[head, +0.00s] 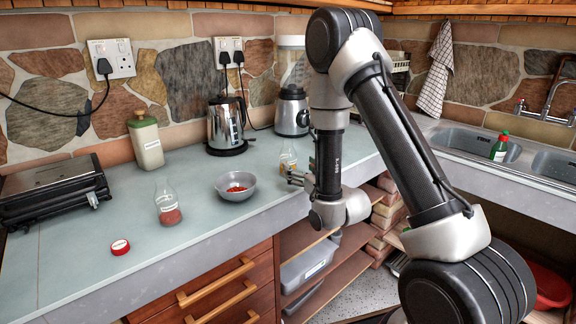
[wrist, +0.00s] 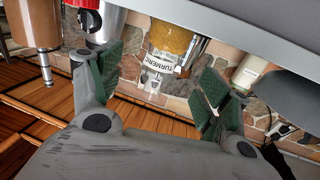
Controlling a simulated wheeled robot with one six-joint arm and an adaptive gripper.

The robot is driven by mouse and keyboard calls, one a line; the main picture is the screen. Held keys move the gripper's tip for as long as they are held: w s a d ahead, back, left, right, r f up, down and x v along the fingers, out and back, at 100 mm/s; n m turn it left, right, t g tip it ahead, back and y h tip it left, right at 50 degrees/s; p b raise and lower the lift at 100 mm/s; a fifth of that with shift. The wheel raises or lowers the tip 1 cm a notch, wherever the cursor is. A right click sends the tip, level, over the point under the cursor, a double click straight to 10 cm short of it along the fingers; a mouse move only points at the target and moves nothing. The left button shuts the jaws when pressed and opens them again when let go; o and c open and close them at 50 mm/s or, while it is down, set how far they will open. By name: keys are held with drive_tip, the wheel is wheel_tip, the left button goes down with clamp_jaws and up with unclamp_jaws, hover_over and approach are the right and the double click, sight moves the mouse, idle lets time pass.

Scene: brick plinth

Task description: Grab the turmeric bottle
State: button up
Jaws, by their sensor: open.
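The turmeric bottle (wrist: 172,45) is a clear bottle of yellow-orange powder with a white label reading turmeric. In the wrist view it appears upside down at the top centre, in the gap between my fingers. In the head view it (head: 288,160) stands on the counter just left of my arm, partly hidden by my gripper. My gripper (wrist: 160,88) is open, with green finger pads on either side of the bottle's line and nothing held. In the head view my gripper (head: 300,179) is low beside the bottle. I cannot tell whether a finger touches it.
A grey bowl (head: 236,194) of red bits and a glass bottle of red spice (head: 168,204) stand left on the counter (head: 120,285). A red lid (head: 120,247) lies near the front. A kettle (head: 228,128) and blender (head: 291,112) stand behind. A sink (head: 470,143) is at right.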

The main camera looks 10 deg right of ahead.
sight(292, 163)
drive_tip(key=x, duration=0.7)
drive_tip(key=shift+s+a+f, duration=0.15)
drive_tip(key=shift+a+f, duration=0.05)
drive_tip(key=shift+a, duration=0.05)
drive_tip(key=shift+c, duration=0.2)
drive_tip(key=c, duration=1.1)
drive_tip(key=shift+c, duration=0.2)
drive_tip(key=shift+r, duration=0.15)
